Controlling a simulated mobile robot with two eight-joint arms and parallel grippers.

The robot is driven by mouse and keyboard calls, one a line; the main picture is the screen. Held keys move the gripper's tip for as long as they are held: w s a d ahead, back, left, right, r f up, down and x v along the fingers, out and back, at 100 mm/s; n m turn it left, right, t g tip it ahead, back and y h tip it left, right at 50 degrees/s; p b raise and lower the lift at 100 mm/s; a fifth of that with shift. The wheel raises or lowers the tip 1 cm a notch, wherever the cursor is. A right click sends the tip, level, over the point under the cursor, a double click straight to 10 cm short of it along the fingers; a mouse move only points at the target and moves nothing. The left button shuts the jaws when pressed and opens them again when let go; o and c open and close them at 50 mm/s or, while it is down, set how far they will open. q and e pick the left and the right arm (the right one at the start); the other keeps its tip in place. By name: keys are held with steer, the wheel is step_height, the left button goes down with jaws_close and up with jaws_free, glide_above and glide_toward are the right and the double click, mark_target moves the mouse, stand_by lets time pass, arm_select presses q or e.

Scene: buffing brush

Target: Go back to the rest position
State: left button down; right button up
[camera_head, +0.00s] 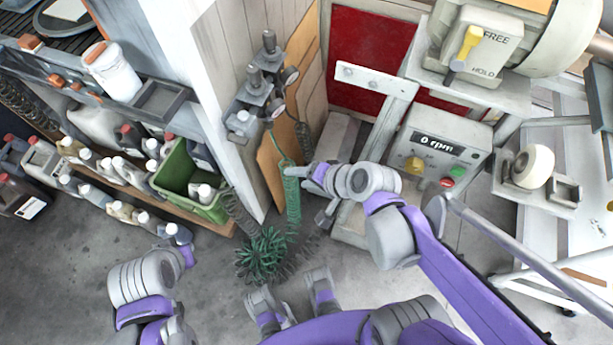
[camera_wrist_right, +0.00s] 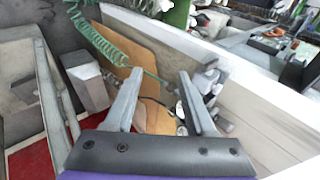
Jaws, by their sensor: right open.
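My right gripper (camera_head: 308,192) is in the middle of the head view, in front of the control box with the "0 rpm" display (camera_head: 437,144). In the right wrist view its two grey fingers (camera_wrist_right: 158,73) stand wide apart with nothing between them. A brown board (camera_wrist_right: 130,58) shows behind them. A green coiled hose (camera_head: 292,200) hangs close beside the right gripper in the head view; I cannot tell whether they touch. My left arm (camera_head: 140,280) is at the lower left, and I cannot make out its gripper.
A grey machine with a yellow lever (camera_head: 467,46) stands at the upper right. Gauges and valves (camera_head: 262,85) are on the wall post. A green crate (camera_head: 180,180) and several bottles fill the left shelf. Bare floor (camera_head: 60,265) lies at the lower left.

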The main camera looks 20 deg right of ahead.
steer(key=shift+s+d+r, duration=0.15)
steer(key=shift+s, duration=0.1)
stand_by(0.4)
steer(key=s+d+r+n+g+h+p, duration=0.1)
steer(key=s+d+r+n+h+p, duration=0.4)
steer(key=d+r+n+p, duration=0.1)
steer(key=r+n+p, duration=0.1)
steer(key=r+n, duration=0.1)
steer(key=shift+d+n+g, duration=0.2)
steer(key=shift+n+g, duration=0.1)
steer(key=shift+n, duration=0.1)
steer(key=shift+s, duration=0.1)
stand_by(1.2)
